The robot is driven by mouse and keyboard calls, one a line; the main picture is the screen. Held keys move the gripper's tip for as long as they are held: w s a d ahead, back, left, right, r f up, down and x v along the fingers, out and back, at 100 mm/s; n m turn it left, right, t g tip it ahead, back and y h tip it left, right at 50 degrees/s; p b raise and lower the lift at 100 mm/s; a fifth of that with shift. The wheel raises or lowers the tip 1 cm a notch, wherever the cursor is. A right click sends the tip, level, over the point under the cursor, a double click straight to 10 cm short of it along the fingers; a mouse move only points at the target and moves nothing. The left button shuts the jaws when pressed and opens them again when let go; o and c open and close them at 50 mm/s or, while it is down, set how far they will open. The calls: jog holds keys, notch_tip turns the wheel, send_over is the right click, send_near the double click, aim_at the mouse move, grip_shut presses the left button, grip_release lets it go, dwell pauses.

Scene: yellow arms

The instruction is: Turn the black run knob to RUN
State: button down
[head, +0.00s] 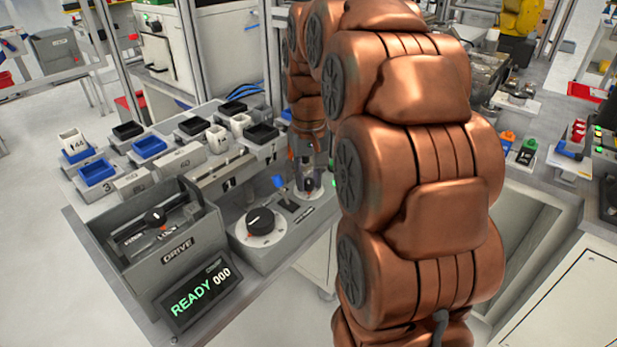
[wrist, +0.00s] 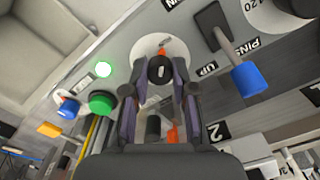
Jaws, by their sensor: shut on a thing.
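The black run knob (wrist: 160,70) sits on a round white plate (wrist: 150,48) in the wrist view, with a white line on its face. My gripper (wrist: 160,80) is shut on it, one finger on each side. In the head view the knob (head: 309,184) shows small under my gripper (head: 308,172), partly covered by the fingers. The plate's lettering is too small or hidden to read, so I cannot tell the knob's setting by label.
A blue-handled lever (wrist: 248,78) stands close to the knob, and a green button (wrist: 102,102) is on the other side. A larger black dial (head: 260,220), the DRIVE box (head: 178,250) and a display reading READY 000 (head: 200,292) stand nearer on the bench.

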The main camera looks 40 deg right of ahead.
aim_at(308, 181)
jog(key=c, duration=0.9)
grip_release()
jog(key=shift+c, duration=0.2)
jog(key=shift+r, duration=0.1)
jog(key=shift+r, duration=0.6)
notch_tip(308, 181, up, 11)
jog(key=shift+f, duration=0.2)
